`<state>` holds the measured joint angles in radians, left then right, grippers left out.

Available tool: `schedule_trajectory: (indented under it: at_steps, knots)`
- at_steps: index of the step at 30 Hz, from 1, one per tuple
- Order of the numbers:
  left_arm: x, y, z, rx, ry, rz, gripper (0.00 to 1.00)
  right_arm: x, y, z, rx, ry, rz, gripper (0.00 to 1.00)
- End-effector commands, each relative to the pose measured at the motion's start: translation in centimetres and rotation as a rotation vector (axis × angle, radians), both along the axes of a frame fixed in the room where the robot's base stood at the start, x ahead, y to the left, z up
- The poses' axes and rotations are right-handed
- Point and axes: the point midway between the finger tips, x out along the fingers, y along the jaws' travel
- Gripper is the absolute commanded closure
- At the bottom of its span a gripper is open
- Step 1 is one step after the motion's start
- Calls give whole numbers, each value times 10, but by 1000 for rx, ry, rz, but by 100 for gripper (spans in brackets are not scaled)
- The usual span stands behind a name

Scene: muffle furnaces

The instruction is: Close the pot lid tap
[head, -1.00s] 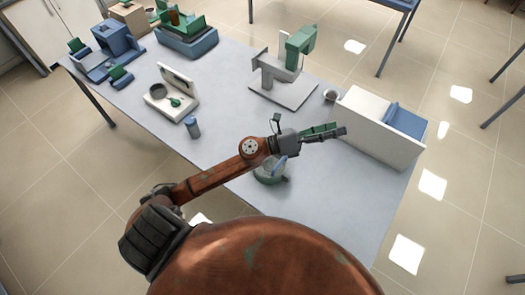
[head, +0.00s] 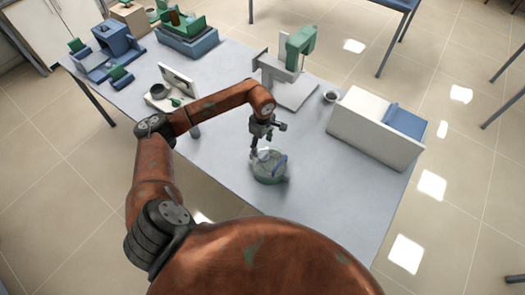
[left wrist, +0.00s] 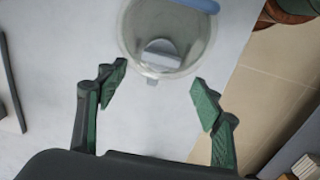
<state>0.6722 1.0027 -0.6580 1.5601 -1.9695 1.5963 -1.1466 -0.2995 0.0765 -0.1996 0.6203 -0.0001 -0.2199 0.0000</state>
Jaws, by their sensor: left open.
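The pot (head: 270,170) is a round greenish-grey vessel with a pale lid and a blue handle, on the table near its front edge. In the left wrist view the pot (left wrist: 145,25) is at the top, cut off by the frame, with a grey tap (left wrist: 160,54) on its lid and part of the blue handle (left wrist: 200,4). My left gripper (head: 258,148) hangs over the pot's far left side. In the left wrist view my left gripper (left wrist: 157,82) is open, its green-padded fingers apart and empty, with the pot just beyond them. My right gripper is not in view.
A white box-shaped device (head: 370,125) with a blue panel stands right of the pot. A small cup (head: 331,96) and a green-and-white stand (head: 290,70) are behind. A white device (head: 178,78) stands at left. Table around the pot's right side is clear.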

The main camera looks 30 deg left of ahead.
Motion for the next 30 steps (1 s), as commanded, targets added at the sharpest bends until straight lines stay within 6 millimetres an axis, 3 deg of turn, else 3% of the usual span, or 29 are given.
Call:
schedule_trajectory:
  at_steps: [9, 20, 30]
  knots:
    - [0, -1, -43, -4, 0, 2, 39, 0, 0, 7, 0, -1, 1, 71]
    - [0, -1, -51, -4, -1, 1, 39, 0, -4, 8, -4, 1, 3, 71]
    - [0, -1, -50, -4, -1, 1, 61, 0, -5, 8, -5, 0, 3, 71]
